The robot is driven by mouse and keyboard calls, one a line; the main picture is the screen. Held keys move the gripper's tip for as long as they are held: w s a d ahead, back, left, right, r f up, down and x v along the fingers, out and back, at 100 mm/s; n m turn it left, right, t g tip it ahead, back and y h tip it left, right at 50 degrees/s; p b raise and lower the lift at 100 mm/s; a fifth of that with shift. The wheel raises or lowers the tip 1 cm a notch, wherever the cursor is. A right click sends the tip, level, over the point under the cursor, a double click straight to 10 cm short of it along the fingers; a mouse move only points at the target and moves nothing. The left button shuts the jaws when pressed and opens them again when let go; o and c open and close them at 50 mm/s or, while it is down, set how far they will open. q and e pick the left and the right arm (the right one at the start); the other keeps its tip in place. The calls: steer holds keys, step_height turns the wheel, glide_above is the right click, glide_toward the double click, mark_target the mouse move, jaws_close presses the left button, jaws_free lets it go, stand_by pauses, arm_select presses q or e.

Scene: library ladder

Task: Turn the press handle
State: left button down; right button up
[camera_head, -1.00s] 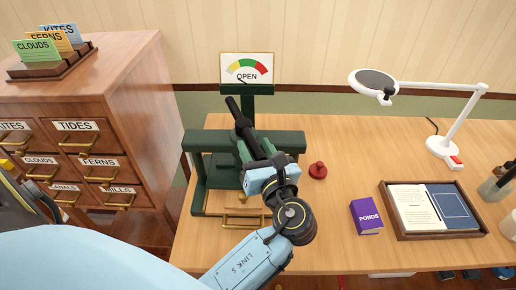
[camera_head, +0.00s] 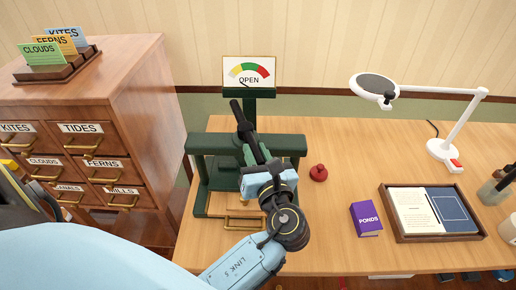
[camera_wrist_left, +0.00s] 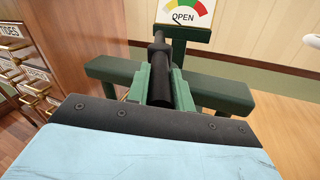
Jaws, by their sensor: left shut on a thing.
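The green press (camera_head: 200,142) stands at the left end of the desk. Its black handle bar (camera_head: 238,112) slants up and away from my gripper; it also shows in the left wrist view (camera_wrist_left: 160,55). My left gripper (camera_head: 256,157) is shut on the handle, its fingers on either side of the bar, as the left wrist view (camera_wrist_left: 160,92) shows. The dial sign (camera_head: 249,72) behind the press reads OPEN, and its needle points to the lower left, at the OPEN side. My right gripper is not in view.
A card cabinet (camera_head: 140,120) stands close on the left. On the desk are a red knob-like piece (camera_head: 318,173), a purple PONDS book (camera_head: 366,218), a tray with an open book (camera_head: 395,236) and a white lamp (camera_head: 440,150). The desk middle is clear.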

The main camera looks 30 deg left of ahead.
arm_select(q)
steer(key=m+t+h+p, duration=0.1)
steer(key=p, duration=0.1)
steer(key=s+a+m+t+h+p, duration=0.1)
steer(key=p, duration=0.1)
steer(key=s+a+m+t+h+p, duration=0.1)
steer(key=h+p, duration=0.1)
steer(key=shift+r+m+t+p, duration=0.15)
steer(key=shift+m+t+p, duration=0.15)
steer(key=shift+p, duration=0.1)
steer(key=shift+s+a+m+t+h+p, duration=0.2)
steer(key=shift+a+m+t+h+p, duration=0.25)
steer(key=shift+m+h, duration=0.35)
steer(key=shift+s+a+m+t+h+p, duration=0.2)
steer(key=shift+a+m+t+h+p, duration=0.25)
steer(key=shift+h, duration=0.55)
steer(key=shift+f, duration=0.2)
steer(key=c, duration=1.2)
jaws_free()
steer(key=shift+c, duration=0.2)
steer(key=b+v, duration=0.2)
steer(key=v, duration=1.1)
steer(key=shift+s+b, duration=0.25)
steer(key=shift+b, duration=0.05)
